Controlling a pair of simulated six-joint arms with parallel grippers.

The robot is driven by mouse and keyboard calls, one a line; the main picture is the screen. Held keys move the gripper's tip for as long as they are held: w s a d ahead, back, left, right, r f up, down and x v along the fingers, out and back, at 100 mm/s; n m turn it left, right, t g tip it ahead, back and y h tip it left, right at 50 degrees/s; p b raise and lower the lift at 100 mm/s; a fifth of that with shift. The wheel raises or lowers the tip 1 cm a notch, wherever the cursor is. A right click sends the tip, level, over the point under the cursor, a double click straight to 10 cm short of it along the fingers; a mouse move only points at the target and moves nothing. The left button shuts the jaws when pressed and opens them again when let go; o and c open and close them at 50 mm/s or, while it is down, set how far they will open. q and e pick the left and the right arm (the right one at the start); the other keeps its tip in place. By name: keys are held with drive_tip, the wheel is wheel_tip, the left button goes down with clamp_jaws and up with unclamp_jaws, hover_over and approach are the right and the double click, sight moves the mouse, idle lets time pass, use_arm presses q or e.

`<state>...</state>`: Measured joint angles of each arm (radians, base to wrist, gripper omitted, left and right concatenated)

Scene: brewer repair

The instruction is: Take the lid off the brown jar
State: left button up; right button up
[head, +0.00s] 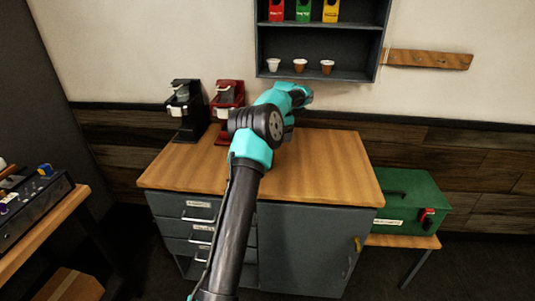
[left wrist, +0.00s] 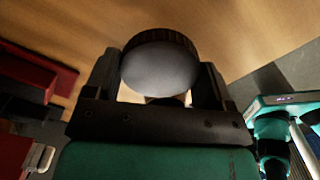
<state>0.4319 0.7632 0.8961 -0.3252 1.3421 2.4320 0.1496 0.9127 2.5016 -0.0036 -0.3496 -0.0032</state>
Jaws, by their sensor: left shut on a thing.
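In the left wrist view my left gripper (left wrist: 155,84) is shut on a round lid (left wrist: 160,62) with a grey face and a dark ridged rim. One finger is on each side of it. A small pale and brownish patch shows below the lid, between the fingers; I cannot tell whether it is the brown jar or whether the lid still sits on it. In the head view my left arm reaches over the wooden cabinet top (head: 335,165) and hides the fingers, lid and jar. My right gripper is not in view.
A black brewer (head: 186,110) and a red brewer (head: 227,97) stand at the cabinet's back left. A wall shelf (head: 350,50) holds small cups and coloured boxes. A green toolbox (head: 410,203) stands at the right. The right part of the cabinet top is clear.

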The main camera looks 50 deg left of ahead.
use_arm(q)
hover_over(282, 157)
drive_tip(key=shift+s+d+f, duration=0.1)
drive_tip(key=shift+f, duration=2.4)
drive_tip(key=shift+f, duration=0.1)
drive_tip(key=shift+f, duration=2.4)
drive_tip(key=shift+f, duration=0.15)
drive_tip(key=o, duration=1)
wheel_tip(282, 157, up, 12)
drive_tip(key=shift+r, duration=0.2)
